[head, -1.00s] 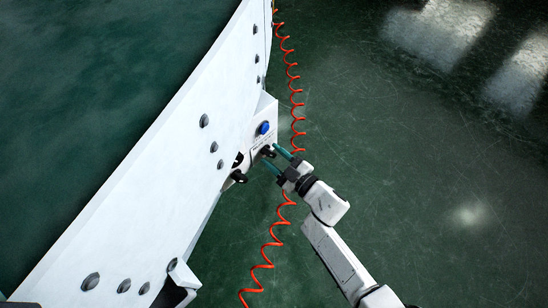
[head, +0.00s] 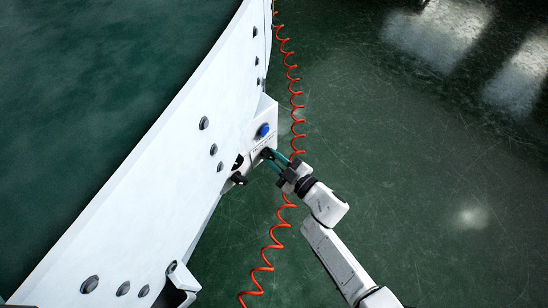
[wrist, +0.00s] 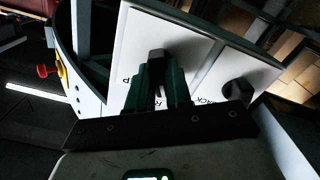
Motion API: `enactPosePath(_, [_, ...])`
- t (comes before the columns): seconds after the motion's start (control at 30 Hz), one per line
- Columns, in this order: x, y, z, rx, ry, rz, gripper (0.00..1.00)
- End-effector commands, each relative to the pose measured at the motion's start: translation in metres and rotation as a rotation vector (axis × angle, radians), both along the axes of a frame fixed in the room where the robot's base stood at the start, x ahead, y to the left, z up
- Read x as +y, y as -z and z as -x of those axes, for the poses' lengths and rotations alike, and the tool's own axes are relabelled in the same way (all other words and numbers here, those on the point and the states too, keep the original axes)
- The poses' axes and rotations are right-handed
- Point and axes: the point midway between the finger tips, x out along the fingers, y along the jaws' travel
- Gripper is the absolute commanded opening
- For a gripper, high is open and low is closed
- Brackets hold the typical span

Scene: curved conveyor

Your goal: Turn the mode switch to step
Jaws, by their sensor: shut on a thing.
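The black mode switch knob (head: 266,153) sits on a white control box on the conveyor's side, below a blue button (head: 263,130). My gripper (head: 271,157) is shut on this knob. In the wrist view, the top of the knob (wrist: 157,54) shows between the two green fingers (wrist: 156,84), against a white panel (wrist: 181,44). A second black knob (wrist: 237,92) stands free to the right, with lettering partly covered by my gripper.
The white curved conveyor wall (head: 150,190) with dark bolts runs along the left. An orange coiled cable (head: 272,243) hangs close to my gripper and passes behind it. A red knob on a yellow base (wrist: 58,72) shows in the wrist view. The green floor at right is clear.

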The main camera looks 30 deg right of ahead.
Motion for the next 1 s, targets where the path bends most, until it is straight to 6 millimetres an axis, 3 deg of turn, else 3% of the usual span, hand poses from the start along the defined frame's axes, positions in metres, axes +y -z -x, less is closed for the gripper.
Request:
enactPosePath(0.37, [0.0007,-0.0028,-0.0006,0.036,0.000,-0.106,0.00])
enactPosePath(1.0, [0.0010,-0.0024,-0.0011,0.212,0.000,-0.650,0.00])
